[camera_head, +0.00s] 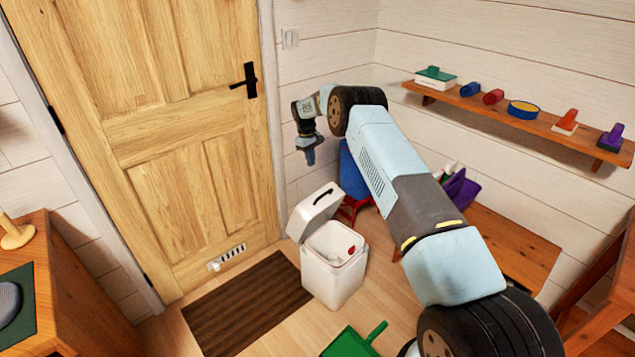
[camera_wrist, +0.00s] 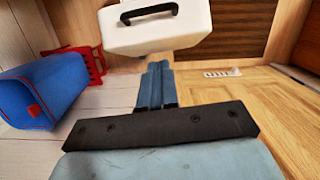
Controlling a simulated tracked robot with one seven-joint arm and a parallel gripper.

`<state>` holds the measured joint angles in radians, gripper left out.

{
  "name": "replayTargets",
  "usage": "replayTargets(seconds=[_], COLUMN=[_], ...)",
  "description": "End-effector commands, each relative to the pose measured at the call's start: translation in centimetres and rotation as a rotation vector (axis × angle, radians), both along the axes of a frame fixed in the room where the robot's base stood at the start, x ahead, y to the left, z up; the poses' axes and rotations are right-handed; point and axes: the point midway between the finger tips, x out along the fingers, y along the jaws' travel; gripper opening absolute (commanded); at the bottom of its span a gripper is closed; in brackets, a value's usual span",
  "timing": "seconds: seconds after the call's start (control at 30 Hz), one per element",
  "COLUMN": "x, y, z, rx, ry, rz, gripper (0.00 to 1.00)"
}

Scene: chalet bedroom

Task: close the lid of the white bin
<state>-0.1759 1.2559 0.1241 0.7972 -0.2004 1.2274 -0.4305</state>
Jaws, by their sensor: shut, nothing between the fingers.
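The white bin (camera_head: 333,279) stands on the wooden floor beside the brown mat. Its lid (camera_head: 316,209), with a black handle, is tilted up and back, so the bin is open. A small red thing (camera_head: 351,250) shows inside the bin. My gripper (camera_head: 310,158) is shut and empty, pointing down above and behind the lid, near the wall corner. In the wrist view the shut fingers (camera_wrist: 157,82) point toward the lid (camera_wrist: 155,28) and its black handle. They look apart from the lid; the exact gap cannot be told.
A blue thing (camera_head: 351,172) on a red stand (camera_head: 355,207) is just behind the bin, below my arm. The wooden door (camera_head: 165,120) is at left. A wall shelf (camera_head: 540,122) holds several small items. A green dustpan (camera_head: 355,342) lies on the floor in front.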

Motion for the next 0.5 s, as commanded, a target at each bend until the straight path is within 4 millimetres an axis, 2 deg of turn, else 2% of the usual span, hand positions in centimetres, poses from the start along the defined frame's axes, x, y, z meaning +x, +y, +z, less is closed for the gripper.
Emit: replayTargets(seconds=[0.17, 0.5], x=[-0.2, -0.9], y=[-0.2, -0.8], z=[-1.8, -7.4], rx=[-0.001, 0.0], ry=[0.002, 0.002], rz=[0.0, 0.001], gripper=[0.0, 0.0])
